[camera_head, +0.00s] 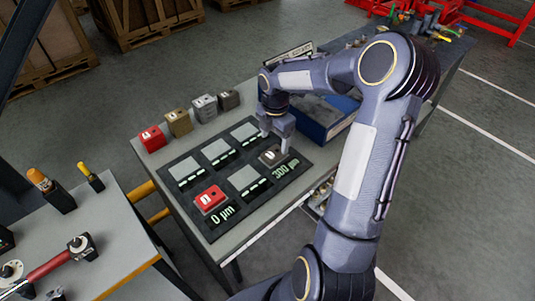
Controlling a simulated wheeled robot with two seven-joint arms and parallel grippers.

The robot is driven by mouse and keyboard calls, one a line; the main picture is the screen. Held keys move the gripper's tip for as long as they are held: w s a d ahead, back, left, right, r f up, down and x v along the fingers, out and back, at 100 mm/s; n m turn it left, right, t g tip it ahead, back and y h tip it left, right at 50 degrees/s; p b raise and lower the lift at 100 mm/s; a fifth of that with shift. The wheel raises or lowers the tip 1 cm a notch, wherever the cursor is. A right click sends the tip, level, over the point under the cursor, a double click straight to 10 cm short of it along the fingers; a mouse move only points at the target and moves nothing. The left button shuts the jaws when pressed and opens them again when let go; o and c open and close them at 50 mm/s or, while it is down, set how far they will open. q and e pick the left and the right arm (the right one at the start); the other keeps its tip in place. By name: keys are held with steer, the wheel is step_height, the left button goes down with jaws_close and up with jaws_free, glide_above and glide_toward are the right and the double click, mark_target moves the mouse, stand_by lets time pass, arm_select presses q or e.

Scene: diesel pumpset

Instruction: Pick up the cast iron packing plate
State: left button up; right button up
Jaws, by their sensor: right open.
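My right gripper (277,143) reaches down over the far right part of a dark mat (213,233). Its two fingers are apart, with nothing seen between them. A small grey-brown block (271,158) with a light mark lies on the mat by the "300 µm" label, just below the fingertips. A dark grey-brown block (229,99) stands behind the mat, at the right end of a row. I cannot tell for sure which of these is the cast iron packing plate. My left gripper is not in view.
Red (152,139), tan (178,122) and grey (204,107) blocks stand behind the mat. Another red block (211,199) lies by "0 µm". A blue bin (325,122) is right of the gripper. A second table (115,225) with tools stands at left.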

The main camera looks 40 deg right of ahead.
mark_target(273, 152)
steer(key=f, duration=0.4)
steer(key=f+p, duration=0.1)
steer(key=f, duration=0.1)
steer(key=shift+w+d+f, duration=0.1)
steer(key=shift+w, duration=0.15)
steer(key=shift+c, duration=0.4)
steer(key=c, duration=1.3)
steer(key=shift+w+r, duration=0.1)
steer(key=shift+r, duration=0.6)
steer(key=s+a+r, duration=0.1)
steer(key=s+r, duration=0.3)
steer(key=s+a+r+b, duration=0.1)
steer(key=s+a+r, duration=0.1)
steer(key=s, duration=0.3)
steer(key=s+a+r+b, duration=0.1)
steer(key=s+r, duration=0.3)
steer(key=r, duration=0.1)
steer(key=shift+s+a+r, duration=0.2)
steer(key=shift+a+r, duration=0.15)
